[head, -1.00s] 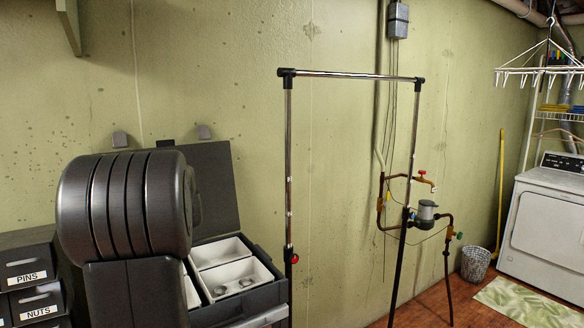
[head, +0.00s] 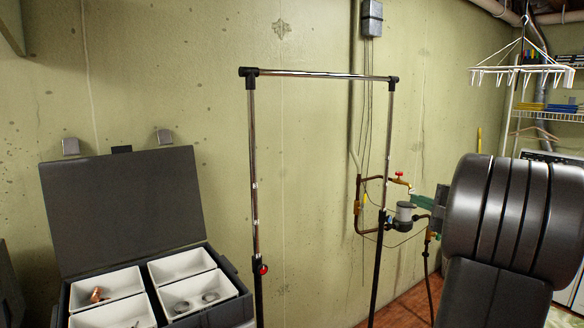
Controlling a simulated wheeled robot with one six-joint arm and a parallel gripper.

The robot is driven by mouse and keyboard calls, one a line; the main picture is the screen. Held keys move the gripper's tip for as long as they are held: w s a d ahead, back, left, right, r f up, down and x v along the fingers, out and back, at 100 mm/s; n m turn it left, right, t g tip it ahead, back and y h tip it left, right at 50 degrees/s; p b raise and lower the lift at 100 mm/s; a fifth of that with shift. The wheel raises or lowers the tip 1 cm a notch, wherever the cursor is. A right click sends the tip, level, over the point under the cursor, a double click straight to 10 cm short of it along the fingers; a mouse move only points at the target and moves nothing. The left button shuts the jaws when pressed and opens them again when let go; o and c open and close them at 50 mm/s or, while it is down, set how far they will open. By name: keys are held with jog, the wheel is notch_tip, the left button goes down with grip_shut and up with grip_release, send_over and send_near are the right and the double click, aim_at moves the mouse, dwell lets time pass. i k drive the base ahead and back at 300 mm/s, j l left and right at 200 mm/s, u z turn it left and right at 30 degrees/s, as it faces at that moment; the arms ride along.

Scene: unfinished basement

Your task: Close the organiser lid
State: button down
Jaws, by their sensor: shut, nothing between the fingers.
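The organiser (head: 232,290) is a dark grey case at the lower left, cut off by the bottom edge. Its flat dark lid (head: 122,205) stands open and upright at the back, in front of the wall. White bins fill the case. One holds a copper-coloured piece (head: 97,296), another holds grey rings (head: 210,297).
A metal rail frame (head: 320,74) stands between the organiser and my arm. Behind my gripper are copper pipes with a red-handled tap (head: 399,178). White hangers (head: 520,72) hang at the upper right.

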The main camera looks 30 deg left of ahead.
aim_at(124, 206)
jog(key=i+l+z, duration=0.25)
jog(key=i, duration=0.2)
jog(key=i+l+z, duration=0.2)
jog(key=i, duration=0.2)
jog(key=i+u, duration=0.25)
jog(key=u, duration=0.2)
jog(key=i+u, duration=0.25)
jog(key=u, duration=0.25)
jog(key=i+l+u, duration=0.15)
jog(key=u, duration=0.3)
jog(key=i+u, duration=0.25)
jog(key=u, duration=0.2)
jog(key=i+u, duration=0.25)
jog(key=u, duration=0.2)
jog(key=i+u, duration=0.25)
jog(key=u, duration=0.2)
jog(key=i+l+u, duration=0.2)
jog(key=u, duration=0.2)
